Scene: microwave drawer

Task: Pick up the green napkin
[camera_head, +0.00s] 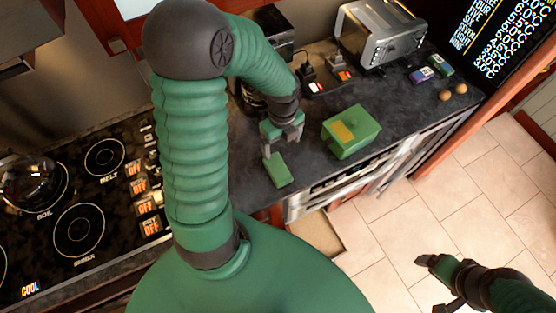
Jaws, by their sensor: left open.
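A small, flat green piece, which looks like the green napkin (278,171), lies on the dark counter near its front edge. My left gripper (281,147) is open, reaching down just behind the napkin. Its fingertips are very close to the napkin's far edge; I cannot tell whether they touch it. My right gripper (432,284) is at the lower right, over the tiled floor and far from the napkin. Its dark fingers are spread apart, with nothing seen between them.
A green box with a yellow patch (357,138) stands right of my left gripper. A toaster oven (380,35), small packs (421,75) and round brown items (445,95) are farther back. A stovetop (80,230) with a glass-lidded pot (30,182) is left. An open drawer (320,235) is below the counter.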

